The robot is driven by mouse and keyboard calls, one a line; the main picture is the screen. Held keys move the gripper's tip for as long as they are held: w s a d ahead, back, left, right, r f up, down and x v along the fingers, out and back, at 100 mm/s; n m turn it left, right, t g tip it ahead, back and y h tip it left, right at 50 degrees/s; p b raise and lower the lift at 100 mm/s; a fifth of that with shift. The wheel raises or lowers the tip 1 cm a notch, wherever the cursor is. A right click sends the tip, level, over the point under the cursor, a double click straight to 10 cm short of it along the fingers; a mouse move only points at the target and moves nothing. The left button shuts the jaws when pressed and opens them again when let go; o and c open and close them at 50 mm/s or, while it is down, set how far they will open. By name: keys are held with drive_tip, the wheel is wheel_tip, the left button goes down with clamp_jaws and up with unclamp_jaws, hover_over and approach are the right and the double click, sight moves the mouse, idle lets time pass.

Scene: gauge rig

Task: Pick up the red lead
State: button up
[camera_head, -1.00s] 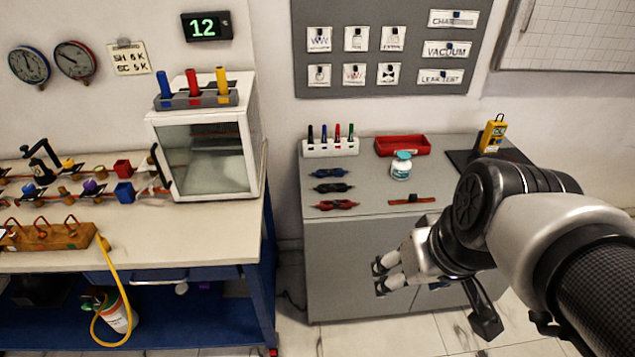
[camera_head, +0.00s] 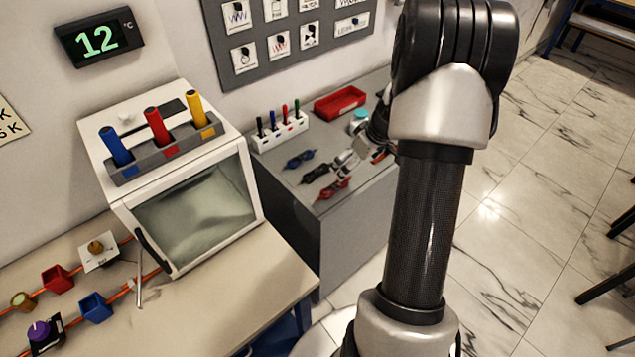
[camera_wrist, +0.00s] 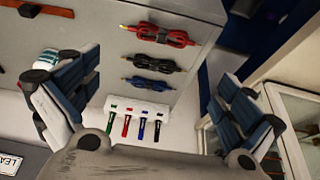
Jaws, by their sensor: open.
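The red lead (camera_head: 333,188) is a coiled bundle lying on the grey cabinet top, near its front edge. In the wrist view the red lead (camera_wrist: 160,36) lies at the top, past the black lead (camera_wrist: 154,64) and the blue lead (camera_wrist: 148,83). My gripper (camera_head: 346,160) is above the cabinet, near the leads; my arm hides part of it in the head view. In the wrist view my gripper (camera_wrist: 153,88) has its fingers spread wide with nothing between them. The red lead is clear of both fingers.
A white pen holder (camera_head: 280,133) with several markers stands behind the leads. A white glass-fronted box (camera_head: 195,205) stands on the bench to the left.

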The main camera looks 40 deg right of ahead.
drive_tip(key=b, duration=0.2)
approach(334, 186)
drive_tip(key=f, duration=0.2)
drive_tip(key=shift+w+d+f, duration=0.3)
drive_tip(key=shift+w, duration=0.1)
drive_tip(key=shift+a+b+x, duration=0.2)
drive_tip(key=shift+b+x, duration=0.65)
drive_tip(key=shift+x, duration=2.15)
drive_tip(key=shift+w+r, duration=0.1)
drive_tip(key=shift+r, duration=0.05)
drive_tip(key=c, duration=1)
